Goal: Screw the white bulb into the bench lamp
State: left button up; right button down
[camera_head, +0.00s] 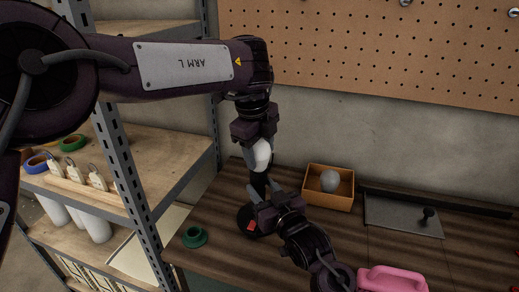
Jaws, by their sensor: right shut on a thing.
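The white bulb (264,154) is upright between the fingers of my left gripper (258,155), directly above the black bench lamp (258,183). The bulb's lower end meets or nearly meets the lamp's top; I cannot tell if its thread is engaged. Whether the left fingers press on the bulb is unclear. My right gripper (262,192) is shut on the lamp's stem, low down. The lamp's round base with a red switch (251,226) is partly hidden behind the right gripper.
An orange-brown box (329,203) holding a grey round bulb (330,180) stands to the right on the dark wooden bench (210,262). A green tape roll (194,237) lies at left, a pink object (392,280) in front. A metal shelf post (120,160) rises at left.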

pick_arm(q)
jog(key=c, duration=0.4)
jog(key=m, duration=0.4)
jog(key=shift+a+m+g+h, duration=0.1)
jog(key=shift+m+g+h, duration=0.2)
jog(key=shift+g, duration=0.1)
jog(key=shift+c, duration=0.2)
jog(key=m+g, duration=0.1)
jog(key=m, duration=0.5)
jog(key=shift+a+m, duration=0.15)
jog(key=shift+m, duration=0.25)
jog(key=o, duration=1.2)
jog(key=shift+c, duration=0.2)
jog(key=n+t, duration=0.1)
jog(key=n, duration=0.5)
jog(key=shift+d, duration=0.2)
jog(key=n, duration=0.5)
jog(key=shift+d+t, duration=0.1)
jog(key=shift+t, duration=0.3)
jog(key=v, duration=1.2)
jog(key=shift+d, duration=0.3)
jog(key=shift+r, duration=0.1)
